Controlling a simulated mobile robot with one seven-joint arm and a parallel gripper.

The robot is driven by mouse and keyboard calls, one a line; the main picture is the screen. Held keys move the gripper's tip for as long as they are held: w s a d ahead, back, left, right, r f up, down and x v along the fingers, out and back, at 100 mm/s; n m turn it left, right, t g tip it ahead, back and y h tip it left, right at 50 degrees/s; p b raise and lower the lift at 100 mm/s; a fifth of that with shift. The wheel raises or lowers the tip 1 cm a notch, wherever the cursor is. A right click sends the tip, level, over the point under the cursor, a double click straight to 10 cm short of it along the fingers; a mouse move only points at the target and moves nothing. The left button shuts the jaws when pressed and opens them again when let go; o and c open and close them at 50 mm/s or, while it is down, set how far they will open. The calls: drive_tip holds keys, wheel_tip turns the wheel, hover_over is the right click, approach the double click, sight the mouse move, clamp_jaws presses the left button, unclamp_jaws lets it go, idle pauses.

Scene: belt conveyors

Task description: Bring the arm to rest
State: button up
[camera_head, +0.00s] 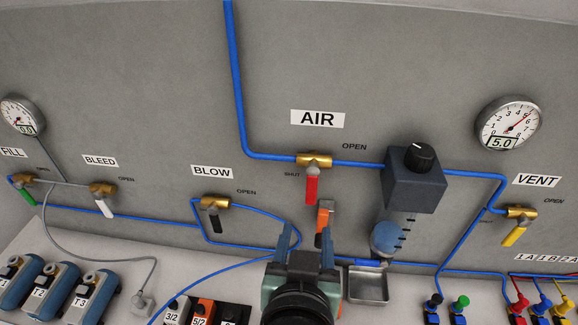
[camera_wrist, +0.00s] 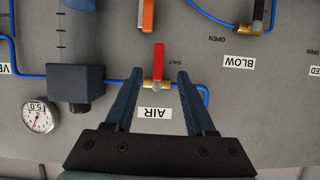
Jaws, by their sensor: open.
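My gripper (camera_head: 306,234) is at the bottom middle of the head view, pointing at the panel, its two blue fingers spread and nothing held. It also shows in the wrist view (camera_wrist: 160,76), where the picture is upside down. The AIR valve's red handle (camera_head: 312,188) hangs straight down, across the pipe, above my gripper in the head view. In the wrist view the red handle (camera_wrist: 158,60) lines up with the gap between the fingertips. No contact is visible; the exact distance cannot be told.
Blue pipes (camera_head: 236,80) run over the grey panel. A dark regulator (camera_head: 415,180) with a clear bowl and an orange-handled part (camera_head: 324,220) are close by. A metal tray (camera_head: 368,285) and valve blocks (camera_head: 203,312) stand low around my arm. The right gauge (camera_head: 508,124) reads 5.0.

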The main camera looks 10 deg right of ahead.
drive_tip(key=w+a+r+n+t, duration=0.1)
drive_tip(key=r+t, duration=0.1)
drive_tip(key=r, duration=0.5)
drive_tip(key=w+a+r+t+y, duration=0.1)
drive_tip(key=w+r+t, duration=0.15)
drive_tip(key=r, duration=0.45)
drive_tip(key=w+a+r+n+t, duration=0.1)
drive_tip(key=a+r+t, duration=0.15)
drive_tip(key=r, duration=0.45)
drive_tip(key=s+a+r+t+y, duration=0.1)
drive_tip(key=s+r+t, duration=0.2)
drive_tip(key=r, duration=0.6)
drive_tip(key=s+a+r+n+t+y, duration=0.1)
drive_tip(key=s+r+t, duration=0.3)
drive_tip(key=r, duration=0.6)
drive_tip(key=shift+s+a+y, duration=0.2)
drive_tip(key=shift+s+y, duration=0.1)
drive_tip(key=shift+y, duration=0.1)
